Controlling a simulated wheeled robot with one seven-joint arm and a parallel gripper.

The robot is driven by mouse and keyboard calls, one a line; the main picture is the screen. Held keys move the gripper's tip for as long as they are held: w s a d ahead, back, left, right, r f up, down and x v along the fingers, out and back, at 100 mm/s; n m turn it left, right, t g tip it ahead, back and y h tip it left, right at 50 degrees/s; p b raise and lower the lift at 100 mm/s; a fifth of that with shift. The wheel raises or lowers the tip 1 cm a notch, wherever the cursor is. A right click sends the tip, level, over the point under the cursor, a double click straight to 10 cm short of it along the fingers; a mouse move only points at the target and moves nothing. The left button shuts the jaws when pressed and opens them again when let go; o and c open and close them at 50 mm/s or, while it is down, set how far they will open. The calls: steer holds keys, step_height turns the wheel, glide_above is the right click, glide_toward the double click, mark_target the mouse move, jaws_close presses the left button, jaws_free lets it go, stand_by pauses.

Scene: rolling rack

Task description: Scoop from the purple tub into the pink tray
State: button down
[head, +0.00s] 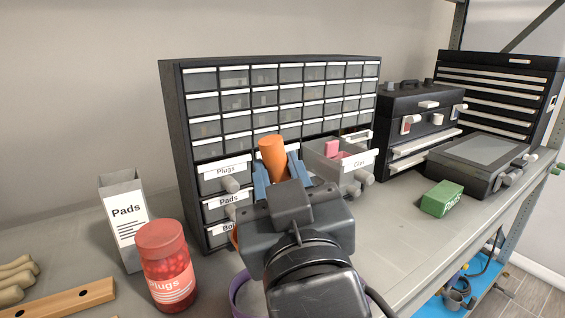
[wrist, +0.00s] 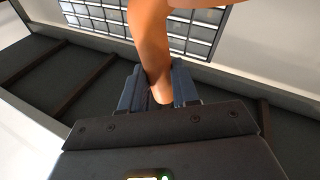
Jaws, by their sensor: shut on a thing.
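My gripper (head: 277,180) has blue fingers closed around an orange handle (head: 271,158), which stands up from them. In the wrist view the fingers (wrist: 160,90) pinch the orange piece (wrist: 150,40), which runs up and out of the picture. A bit of orange (head: 233,237) also shows left of my gripper; whether it belongs to the held piece is unclear. A purple curved rim (head: 238,292), likely the purple tub, shows at the bottom, mostly hidden behind my arm. Its contents are hidden.
A drawer cabinet (head: 176,130) stands behind, its Clips drawer (head: 359,162) pulled out near my gripper. A red Plugs jar (head: 166,265) and a Pads box (head: 125,222) stand left. A green box (head: 442,198) and dark cases (head: 470,165) are right. The front right bench is clear.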

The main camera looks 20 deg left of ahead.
step_height(320, 180, down, 3)
steer(key=shift+f+b, duration=0.2)
steer(key=shift+b, duration=0.2)
step_height(320, 180, down, 7)
steer(key=b, duration=0.5)
steer(key=shift+r, duration=0.2)
steer(key=shift+f+b, duration=0.6)
steer(key=shift+f, duration=0.15)
steer(key=shift+r, duration=0.1)
steer(key=shift+r+m+t+h+p, duration=0.2)
steer(key=shift+r+m+p, duration=0.5)
steer(key=shift+r, duration=1.55)
steer(key=shift+r+m+t+h+p, duration=0.2)
steer(key=shift+r+m+p, duration=0.55)
steer(key=shift+r, duration=1.55)
steer(key=shift+r+m+t+h+p, duration=0.1)
steer(key=shift+r+m+t+p, duration=0.4)
steer(key=shift+r, duration=1.75)
steer(key=shift+p, duration=0.35)
steer(key=c, duration=1.4)
jaws_free()
jaws_close()
